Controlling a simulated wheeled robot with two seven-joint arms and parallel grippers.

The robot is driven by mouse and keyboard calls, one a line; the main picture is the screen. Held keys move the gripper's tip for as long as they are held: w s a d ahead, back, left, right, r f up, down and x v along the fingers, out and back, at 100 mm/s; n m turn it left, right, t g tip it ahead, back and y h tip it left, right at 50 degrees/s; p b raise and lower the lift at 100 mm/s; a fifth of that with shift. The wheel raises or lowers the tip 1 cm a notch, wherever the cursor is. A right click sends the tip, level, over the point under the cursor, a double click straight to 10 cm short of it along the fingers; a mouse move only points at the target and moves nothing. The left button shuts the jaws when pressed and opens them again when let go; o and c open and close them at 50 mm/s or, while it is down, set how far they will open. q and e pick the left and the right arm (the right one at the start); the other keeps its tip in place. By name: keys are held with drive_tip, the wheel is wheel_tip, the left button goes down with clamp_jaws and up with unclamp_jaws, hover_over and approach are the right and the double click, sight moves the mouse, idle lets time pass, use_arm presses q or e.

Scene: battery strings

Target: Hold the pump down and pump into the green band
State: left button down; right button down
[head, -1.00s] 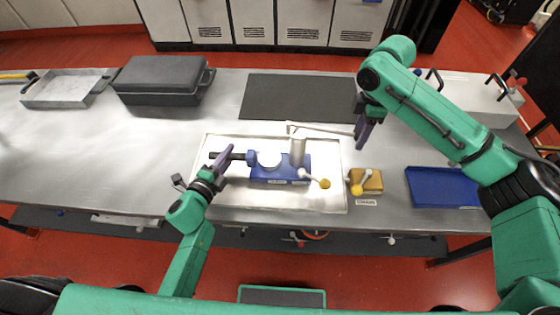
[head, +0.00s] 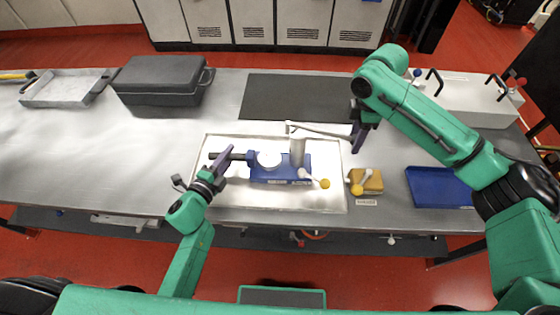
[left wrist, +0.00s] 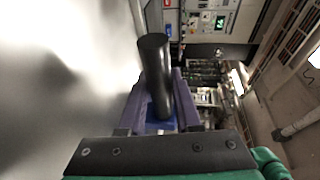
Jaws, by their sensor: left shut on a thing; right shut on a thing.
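The pump has a blue base (head: 272,174), a white round gauge face (head: 269,160) and a pale upright cylinder (head: 298,151). It stands on a light tray (head: 225,197). A pale lever (head: 325,131) runs from the cylinder's top to the right. My left gripper (head: 226,156) is shut on the black bar (head: 238,156) at the pump's left end; the bar also shows between the fingers in the left wrist view (left wrist: 155,70). My right gripper (head: 357,145) is shut on the lever's right end, partly hiding it. The green band is too small to make out.
A blue tray (head: 437,188) lies further right. A dark mat (head: 300,98) and a black case (head: 165,86) are behind. The left tabletop is largely clear.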

drive_tip(key=shift+w+d+r, duration=0.1)
drive_tip(key=shift+r, duration=0.8)
drive_tip(key=shift+d+r, duration=0.2)
drive_tip(key=shift+r, duration=0.3)
drive_tip(key=shift+d+r, duration=0.2)
drive_tip(key=shift+r, duration=2.35)
drive_tip(key=shift+r, duration=0.1)
